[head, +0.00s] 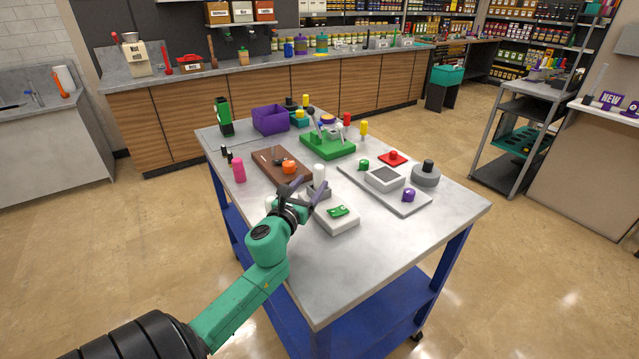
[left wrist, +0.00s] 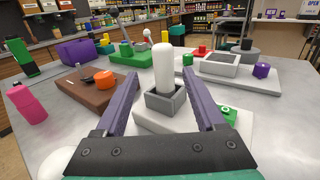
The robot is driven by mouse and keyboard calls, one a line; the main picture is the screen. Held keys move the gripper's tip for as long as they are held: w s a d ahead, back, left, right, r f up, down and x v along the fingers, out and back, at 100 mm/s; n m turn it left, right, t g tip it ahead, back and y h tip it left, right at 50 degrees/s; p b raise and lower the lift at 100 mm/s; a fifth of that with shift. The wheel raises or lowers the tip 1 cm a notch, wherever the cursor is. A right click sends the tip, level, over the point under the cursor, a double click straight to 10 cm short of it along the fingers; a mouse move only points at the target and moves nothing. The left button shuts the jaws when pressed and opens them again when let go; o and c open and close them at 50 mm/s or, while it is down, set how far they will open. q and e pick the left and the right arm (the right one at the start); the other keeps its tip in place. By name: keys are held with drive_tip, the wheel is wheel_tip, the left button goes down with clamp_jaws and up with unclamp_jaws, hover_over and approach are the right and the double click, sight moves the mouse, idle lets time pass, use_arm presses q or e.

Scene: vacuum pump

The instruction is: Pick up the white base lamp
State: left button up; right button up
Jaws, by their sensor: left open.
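A white upright cylinder (left wrist: 164,66) stands in a small grey open box (left wrist: 166,101); it also shows in the head view (head: 319,173). It looks lamp-like, but I cannot tell for certain that it is the white base lamp. My left gripper (head: 307,188) is open, with its purple fingers pointing at the cylinder. In the left wrist view the cylinder and box appear between the fingers, towards their tips. I see no contact. My right gripper is not in view.
The brown board (head: 270,161) with an orange knob (head: 289,167) and a pink bottle (head: 239,171) are to the left. A grey tray (head: 412,209) with a purple knob (head: 409,195) is to the right. The green fixture (head: 328,147) stands behind. The table's front is clear.

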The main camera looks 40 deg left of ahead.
sight(317, 177)
use_arm(q)
drive_tip(key=x, duration=0.3)
drive_tip(key=p+x, duration=0.1)
drive_tip(key=shift+w+d+r, duration=0.15)
drive_tip(key=shift+w+r, duration=0.15)
drive_tip(key=shift+w, duration=0.15)
drive_tip(key=shift+w+f, duration=0.15)
drive_tip(key=shift+w, duration=0.15)
drive_tip(key=shift+s, duration=0.1)
clamp_jaws()
